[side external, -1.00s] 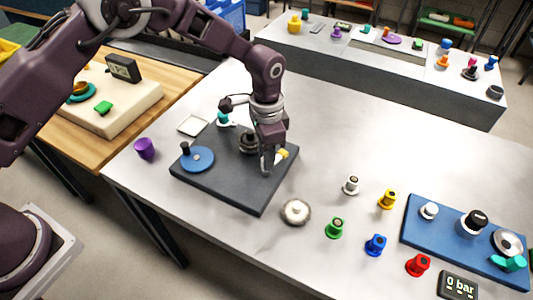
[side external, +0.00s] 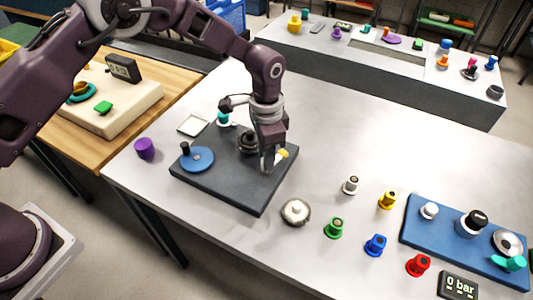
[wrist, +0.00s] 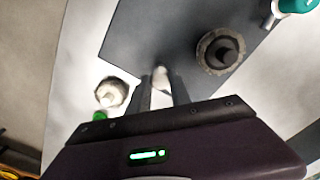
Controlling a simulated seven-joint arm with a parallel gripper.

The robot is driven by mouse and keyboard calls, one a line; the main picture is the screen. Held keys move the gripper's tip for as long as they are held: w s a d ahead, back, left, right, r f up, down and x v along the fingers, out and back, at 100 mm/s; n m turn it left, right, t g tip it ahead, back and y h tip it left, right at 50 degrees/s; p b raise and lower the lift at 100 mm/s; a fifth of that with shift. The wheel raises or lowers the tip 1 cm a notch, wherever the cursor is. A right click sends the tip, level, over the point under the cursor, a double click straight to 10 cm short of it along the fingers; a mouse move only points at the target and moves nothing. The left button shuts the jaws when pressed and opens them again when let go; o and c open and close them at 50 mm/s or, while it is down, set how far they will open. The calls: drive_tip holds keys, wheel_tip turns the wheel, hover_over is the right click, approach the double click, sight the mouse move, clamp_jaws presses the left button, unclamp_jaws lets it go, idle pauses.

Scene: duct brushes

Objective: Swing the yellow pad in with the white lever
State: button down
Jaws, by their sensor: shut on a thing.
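A dark grey plate (side external: 225,188) lies on the white table. The yellow pad (side external: 282,153) shows as a small patch at the plate's right side, just right of my gripper (side external: 267,164) and partly hidden by it. My gripper points down over the plate, with its fingertips low. In the wrist view, a white rounded piece, the white lever (wrist: 161,77), sits between the two fingers of my gripper (wrist: 160,92), which are shut on it. The yellow pad cannot be made out in the wrist view.
On the plate are a blue disc with a dark knob (side external: 198,159) and a dark round knob (side external: 248,142). A pale round part (side external: 296,211) stands off the plate's front right corner. Several coloured pegs and a blue board (side external: 415,228) stand to the right. Bare table lies behind them.

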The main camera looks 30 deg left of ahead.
idle(0.3)
drive_tip(key=n, duration=0.6)
drive_tip(key=shift+r+n, duration=0.1)
drive_tip(key=shift+n, duration=0.3)
drive_tip(key=n, duration=0.6)
drive_tip(key=shift+n, duration=0.3)
drive_tip(key=c, duration=1.2)
unclamp_jaws()
wheel_tip(320, 180, up, 7)
drive_tip(key=shift+f, duration=0.15)
